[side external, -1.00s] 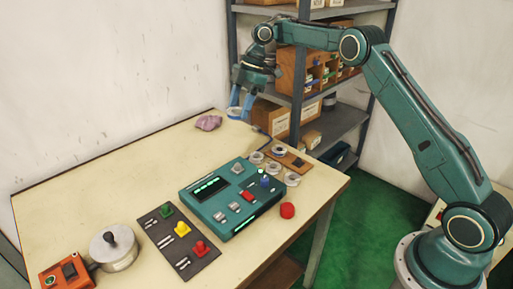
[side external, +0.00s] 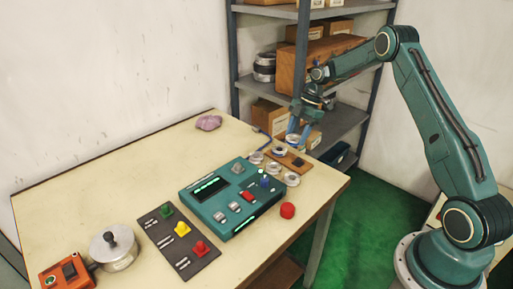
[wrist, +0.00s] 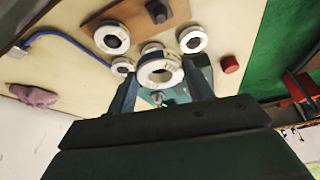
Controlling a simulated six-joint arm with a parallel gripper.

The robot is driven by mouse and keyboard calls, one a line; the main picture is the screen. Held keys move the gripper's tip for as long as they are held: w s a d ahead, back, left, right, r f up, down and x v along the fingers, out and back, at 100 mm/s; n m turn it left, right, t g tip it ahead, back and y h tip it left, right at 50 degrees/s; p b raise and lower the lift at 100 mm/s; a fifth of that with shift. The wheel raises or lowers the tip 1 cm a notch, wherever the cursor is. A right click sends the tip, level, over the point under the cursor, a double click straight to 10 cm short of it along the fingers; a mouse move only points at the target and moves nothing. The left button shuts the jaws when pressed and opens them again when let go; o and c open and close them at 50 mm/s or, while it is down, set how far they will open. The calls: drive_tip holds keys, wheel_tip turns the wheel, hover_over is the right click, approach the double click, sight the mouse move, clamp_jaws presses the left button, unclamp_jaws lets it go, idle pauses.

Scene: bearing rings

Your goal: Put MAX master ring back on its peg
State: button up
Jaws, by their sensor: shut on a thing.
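My gripper (side external: 294,138) is over the back right of the bench, above the wooden board (side external: 305,168). In the wrist view its two fingers are shut on a pale ring with a dark bore, which I take for the MAX master ring (wrist: 160,73); no marking on it is readable. It is held above the bench, apart from the board. The board, also in the wrist view (wrist: 137,14), bears a pale ring (wrist: 112,38) at one end and a dark block (wrist: 157,11) at the other. I cannot make out a bare peg.
Pale rings (side external: 256,157), (side external: 272,169) and (side external: 292,180) stand between board and teal console (side external: 230,197). A red cap (side external: 288,210) lies near the bench edge. A purple cloth (side external: 208,122) and blue cable (wrist: 65,35) lie at the back. Shelves (side external: 345,120) stand behind.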

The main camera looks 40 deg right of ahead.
drive_tip(key=shift+s+d+f, duration=0.7)
drive_tip(key=shift+s+d, duration=0.1)
drive_tip(key=shift+f, duration=0.2)
drive_tip(key=shift+f, duration=1.8)
drive_tip(key=shift+f, duration=1.7)
idle(1.4)
drive_tip(key=o, duration=1.3)
drive_tip(key=shift+o, duration=0.2)
drive_tip(key=shift+r, duration=3.75)
